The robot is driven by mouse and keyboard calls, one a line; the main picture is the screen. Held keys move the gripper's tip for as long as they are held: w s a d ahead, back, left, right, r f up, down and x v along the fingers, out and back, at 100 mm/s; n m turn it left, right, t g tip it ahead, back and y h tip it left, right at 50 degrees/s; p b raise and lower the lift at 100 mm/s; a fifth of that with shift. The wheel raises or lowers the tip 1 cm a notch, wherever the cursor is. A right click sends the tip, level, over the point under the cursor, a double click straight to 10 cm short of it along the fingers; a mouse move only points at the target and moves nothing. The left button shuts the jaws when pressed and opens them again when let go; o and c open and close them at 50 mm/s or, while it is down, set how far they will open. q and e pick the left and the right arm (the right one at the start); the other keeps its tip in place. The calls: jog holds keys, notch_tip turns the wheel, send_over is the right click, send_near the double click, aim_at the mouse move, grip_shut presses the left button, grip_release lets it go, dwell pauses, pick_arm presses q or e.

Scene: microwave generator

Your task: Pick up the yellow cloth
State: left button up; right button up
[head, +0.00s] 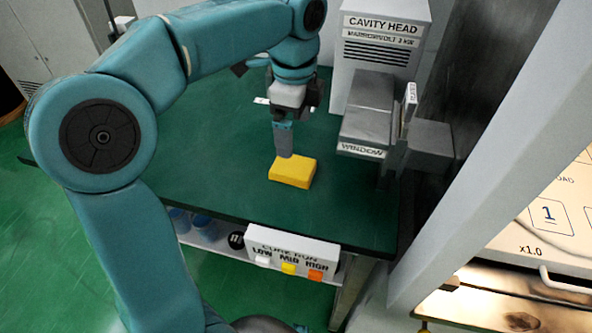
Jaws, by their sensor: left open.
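The yellow cloth (292,173) is a folded, block-like yellow pad lying flat on the dark green table top (225,180). My left arm comes in from the left and reaches over the table. My left gripper (284,150) points down at the cloth's upper left edge. Its grey fingers overlap that edge in the picture, and I cannot tell whether they touch it. The gripper is open, though its fingers line up and the gap between them is hidden. My right gripper is not in view.
A grey cabinet labelled CAVITY HEAD (377,60) and a metal box labelled WINDOW (368,115) stand behind and right of the cloth. A white button box (292,252) hangs at the table's front edge. The table left of the cloth is clear.

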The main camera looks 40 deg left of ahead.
aim_at(293, 165)
pick_arm(q)
notch_tip(293, 165, down, 4)
jog(key=shift+w+a+b, duration=0.1)
jog(key=shift+b, duration=0.25)
jog(key=shift+f, duration=0.55)
jog(key=f+b, duration=0.1)
jog(key=f, duration=0.4)
jog(key=shift+a+b, duration=0.2)
jog(key=shift+b, duration=0.15)
jog(key=c, duration=1)
